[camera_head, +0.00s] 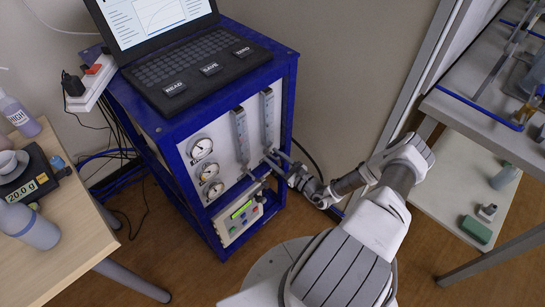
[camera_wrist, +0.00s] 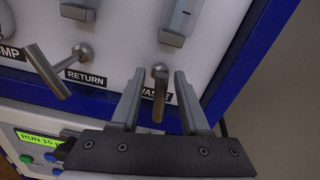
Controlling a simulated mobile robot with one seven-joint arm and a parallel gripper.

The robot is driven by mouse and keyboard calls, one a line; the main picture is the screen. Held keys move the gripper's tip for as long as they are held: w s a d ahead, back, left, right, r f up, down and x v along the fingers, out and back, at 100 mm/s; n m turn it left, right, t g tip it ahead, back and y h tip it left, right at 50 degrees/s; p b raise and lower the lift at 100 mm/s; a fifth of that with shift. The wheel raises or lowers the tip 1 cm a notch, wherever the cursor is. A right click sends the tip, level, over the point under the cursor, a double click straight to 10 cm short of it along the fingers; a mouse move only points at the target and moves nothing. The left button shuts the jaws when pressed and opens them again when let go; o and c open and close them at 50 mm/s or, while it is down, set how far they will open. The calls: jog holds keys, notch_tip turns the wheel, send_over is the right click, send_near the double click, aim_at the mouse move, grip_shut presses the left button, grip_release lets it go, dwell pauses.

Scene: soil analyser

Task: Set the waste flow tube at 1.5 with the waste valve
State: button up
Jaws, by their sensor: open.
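The waste valve (camera_wrist: 160,90) is a metal lever on the analyser's front panel, its handle hanging roughly downward in the wrist view. The WASTE label behind it is partly covered by my fingers. My gripper (camera_wrist: 160,76) is open, one finger on each side of the lever, with a small gap showing on both sides. In the head view my gripper (camera_head: 282,164) is at the panel's lower right. The right flow tube (camera_head: 268,118) stands above the waste valve; its lower end (camera_wrist: 176,22) shows in the wrist view. Its reading is too small to tell.
The return valve lever (camera_wrist: 48,72) sits just left, tilted. A left flow tube (camera_head: 241,136), several gauges (camera_head: 201,149) and a lit display box (camera_head: 240,212) share the blue-framed analyser (camera_head: 170,160). A laptop (camera_head: 190,68) stands on top. Tables flank it.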

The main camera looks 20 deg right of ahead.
jog(key=shift+w+a, duration=0.2)
jog(key=shift+w, duration=0.3)
grip_shut()
jog(key=shift+m+b, duration=0.5)
jog(key=shift+m, duration=1.1)
grip_release()
